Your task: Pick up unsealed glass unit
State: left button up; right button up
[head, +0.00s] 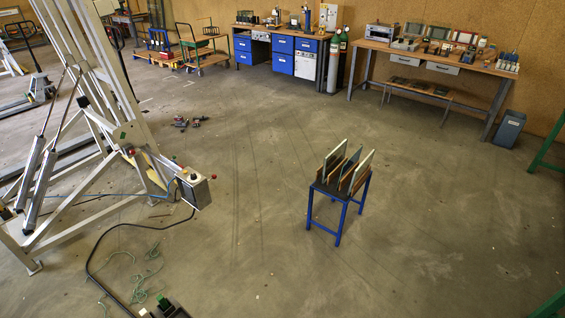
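Several upright panes, the glass units (361,170), stand in a row on a small blue-legged stand (338,206) right of centre in the head view. They lean slightly and are held between brown upright pieces. The front left pane (334,160) and the right pane have pale faces or edges; a darker one stands between them. I cannot tell which unit is unsealed. Neither of my grippers is in view, and nothing touches the panes.
A large tilting frame (100,100) with a control box (195,189) stands at left. A black cable (95,250) and green cord (145,275) lie on the floor near it. Workbenches (440,66) line the back wall. Floor around the stand is clear.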

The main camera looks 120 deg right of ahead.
aim_at(337, 157)
jog(key=z, duration=4.95)
jog(key=k, duration=0.65)
jog(key=u, duration=0.1)
jog(key=i, duration=1.6)
jog(key=u, duration=0.5)
jog(key=i, duration=2.15)
jog(key=z, duration=0.6)
jog(key=i, duration=0.7)
